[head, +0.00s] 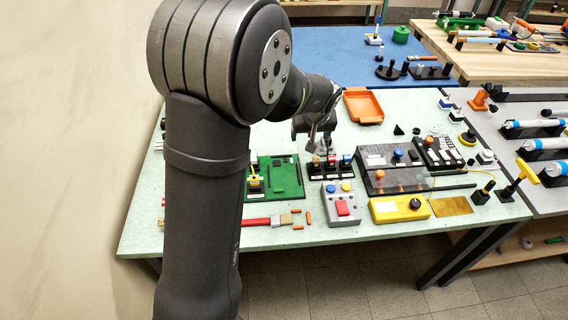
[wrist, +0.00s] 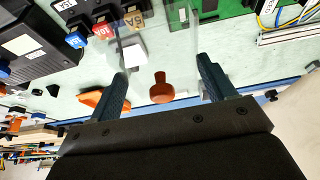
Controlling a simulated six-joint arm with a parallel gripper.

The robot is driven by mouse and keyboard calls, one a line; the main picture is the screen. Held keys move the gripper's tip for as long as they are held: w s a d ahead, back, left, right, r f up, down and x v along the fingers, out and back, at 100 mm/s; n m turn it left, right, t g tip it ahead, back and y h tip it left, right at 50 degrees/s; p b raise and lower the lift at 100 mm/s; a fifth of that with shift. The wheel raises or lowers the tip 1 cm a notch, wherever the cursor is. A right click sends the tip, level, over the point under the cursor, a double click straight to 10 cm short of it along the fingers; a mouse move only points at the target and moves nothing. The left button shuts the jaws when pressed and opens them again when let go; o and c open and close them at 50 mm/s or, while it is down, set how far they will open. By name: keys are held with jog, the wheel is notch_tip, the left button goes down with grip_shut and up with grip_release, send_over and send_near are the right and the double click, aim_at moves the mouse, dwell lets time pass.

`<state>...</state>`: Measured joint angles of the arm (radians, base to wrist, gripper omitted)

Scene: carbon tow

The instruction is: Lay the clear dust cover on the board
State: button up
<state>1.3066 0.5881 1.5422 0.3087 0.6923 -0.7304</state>
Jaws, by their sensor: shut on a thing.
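The clear dust cover (wrist: 165,48) shows in the wrist view as a faint see-through pane between my fingers; its outline is hard to make out. My gripper (wrist: 166,92) is shut on it, with the fingers wide apart on either side. In the head view my gripper (head: 325,148) is above the table, just behind the black fuse blocks and right of the green board. The green board (head: 288,178) lies flat on the table, its left part hidden by my arm. A corner of the board shows at the top of the wrist view (wrist: 213,7).
Fuse blocks (head: 330,170) with coloured tops stand right of the board. A grey button box (head: 341,204), a yellow box (head: 400,208) and a dark panel (head: 390,157) stand nearby. An orange tray (head: 362,105) lies behind. A red-handled brush (head: 262,221) lies in front.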

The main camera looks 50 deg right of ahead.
jog(key=s+a, duration=0.7)
jog(key=w+f, duration=0.2)
jog(key=w, duration=0.2)
jog(key=w+f, duration=0.2)
jog(key=w, duration=0.1)
jog(key=w+f, duration=0.2)
jog(key=w, duration=0.2)
jog(key=shift+w+d+f, duration=0.25)
jog(key=shift+w+f, duration=0.1)
jog(key=shift+f, duration=2.1)
jog(key=shift+f, duration=0.15)
jog(key=o, duration=1)
jog(key=v, duration=1.2)
jog(key=shift+w, duration=0.1)
